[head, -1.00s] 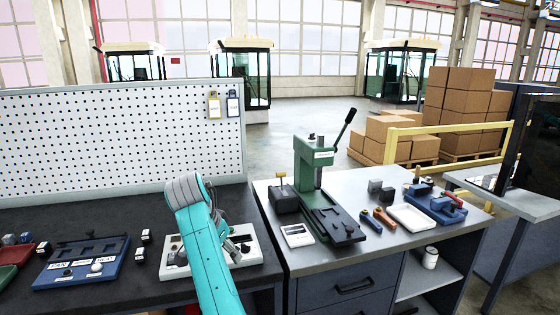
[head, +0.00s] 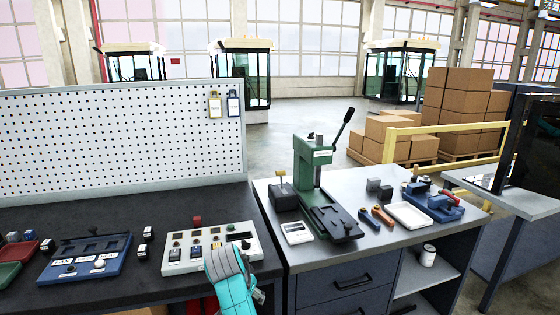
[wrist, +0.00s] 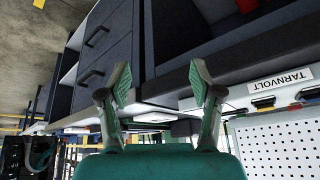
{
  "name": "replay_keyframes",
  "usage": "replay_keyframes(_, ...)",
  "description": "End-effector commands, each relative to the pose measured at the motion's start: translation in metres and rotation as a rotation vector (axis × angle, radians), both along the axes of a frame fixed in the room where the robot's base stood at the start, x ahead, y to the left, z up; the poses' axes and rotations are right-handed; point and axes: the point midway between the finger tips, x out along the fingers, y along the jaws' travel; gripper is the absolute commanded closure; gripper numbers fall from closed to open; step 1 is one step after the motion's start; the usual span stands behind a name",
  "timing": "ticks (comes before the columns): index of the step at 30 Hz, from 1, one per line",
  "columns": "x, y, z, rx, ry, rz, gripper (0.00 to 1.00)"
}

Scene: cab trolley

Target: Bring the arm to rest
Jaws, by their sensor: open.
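My teal arm (head: 232,285) with its grey joint cover shows at the bottom centre of the head view, in front of the dark bench. In the head view my gripper is mostly hidden behind the arm; only a small dark part shows at its right. In the wrist view my gripper (wrist: 165,88) is open, with its two green fingers spread apart. Nothing is between the fingertips. The wrist picture is turned over, with drawers at the upper left and a pegboard at the lower right.
A white switch panel (head: 210,248) lies on the bench just behind my arm. A blue tray (head: 82,260) is to its left. A green press (head: 318,185) and a white tray (head: 408,216) stand on the right bench. A pegboard (head: 120,140) closes the back.

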Motion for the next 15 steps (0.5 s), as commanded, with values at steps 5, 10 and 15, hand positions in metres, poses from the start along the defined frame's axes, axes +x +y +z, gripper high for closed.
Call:
replay_keyframes(5,-0.021,-0.036,-0.073,-0.001,-0.042,0.061,0.35)
replay_keyframes(10,-0.048,-0.067,-0.128,0.002,-0.094,0.12,0.35)
replay_keyframes(15,-0.083,-0.098,-0.173,0.003,-0.146,0.173,0.35)
